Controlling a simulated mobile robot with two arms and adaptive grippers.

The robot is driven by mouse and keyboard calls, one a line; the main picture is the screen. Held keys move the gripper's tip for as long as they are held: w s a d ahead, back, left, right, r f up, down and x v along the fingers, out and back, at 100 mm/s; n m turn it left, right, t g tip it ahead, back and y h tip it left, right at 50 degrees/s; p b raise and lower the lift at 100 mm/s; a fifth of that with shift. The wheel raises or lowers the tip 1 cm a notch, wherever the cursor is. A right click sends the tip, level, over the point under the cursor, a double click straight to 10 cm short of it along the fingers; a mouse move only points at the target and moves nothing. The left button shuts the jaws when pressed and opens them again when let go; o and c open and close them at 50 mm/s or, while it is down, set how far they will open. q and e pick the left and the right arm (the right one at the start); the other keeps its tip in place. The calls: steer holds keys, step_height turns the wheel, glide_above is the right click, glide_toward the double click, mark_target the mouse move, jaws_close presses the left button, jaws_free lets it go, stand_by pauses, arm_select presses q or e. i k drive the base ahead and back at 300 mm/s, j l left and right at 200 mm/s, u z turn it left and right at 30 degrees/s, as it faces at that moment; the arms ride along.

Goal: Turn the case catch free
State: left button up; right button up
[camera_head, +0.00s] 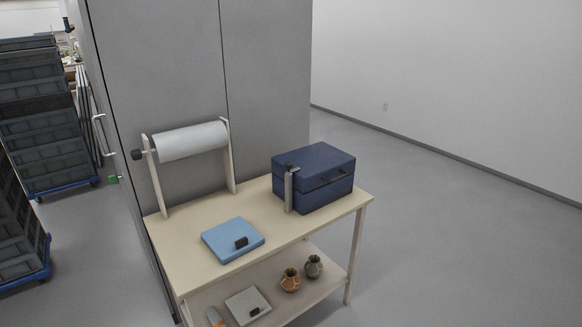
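A dark blue case (325,191) stands shut on the right end of a wooden table (188,270). A light grey upright catch bar (289,192) with a dark knob (290,167) at its top sits at the case's left front side. A dark handle (336,174) is on the case's right-hand face. Whether the catch is fastened is too small to tell. Neither of my grippers shows in the head view.
The lower shelf (318,286) holds an orange pot (290,279), a grey pot (314,266) and a pale box (247,306). Open floor lies right.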

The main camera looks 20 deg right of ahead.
mark_target(289, 165)
steer(key=i+j, duration=0.2)
steer(key=i, duration=0.25)
steer(key=i+j, duration=0.15)
steer(key=i, duration=0.25)
steer(key=z, duration=0.05)
